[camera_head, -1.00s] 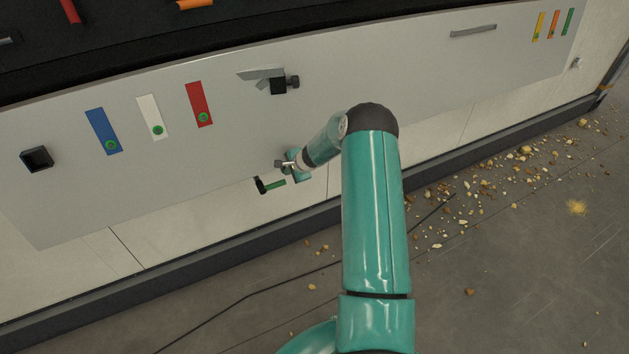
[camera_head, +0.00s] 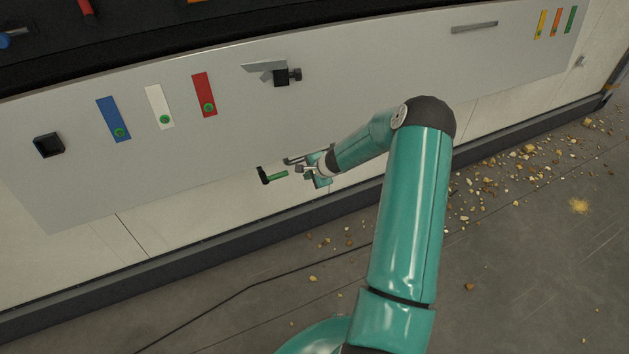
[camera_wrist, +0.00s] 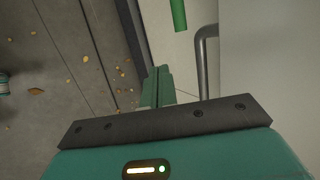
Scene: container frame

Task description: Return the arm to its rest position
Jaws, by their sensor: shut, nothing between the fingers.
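My teal arm rises from the bottom of the head view and bends at a dark elbow joint, with the forearm reaching left. My gripper (camera_head: 304,170) is at its end, in front of the lower edge of the light grey panel (camera_head: 370,105). In the wrist view its two green fingers (camera_wrist: 158,86) lie together with nothing between them. A black-headed, green-handled tool (camera_head: 277,175) is just left of the gripper in the head view. A green handle (camera_wrist: 178,14) shows beyond the fingers in the wrist view. The forearm hides part of the panel's lower edge.
A grey bent bar (camera_wrist: 204,65) stands close right of the fingers. The panel carries a black latch-like fitting (camera_head: 286,76), a black square socket (camera_head: 48,144) and coloured strips. Rubble (camera_head: 515,165) and a dark cable (camera_head: 250,288) lie on the floor.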

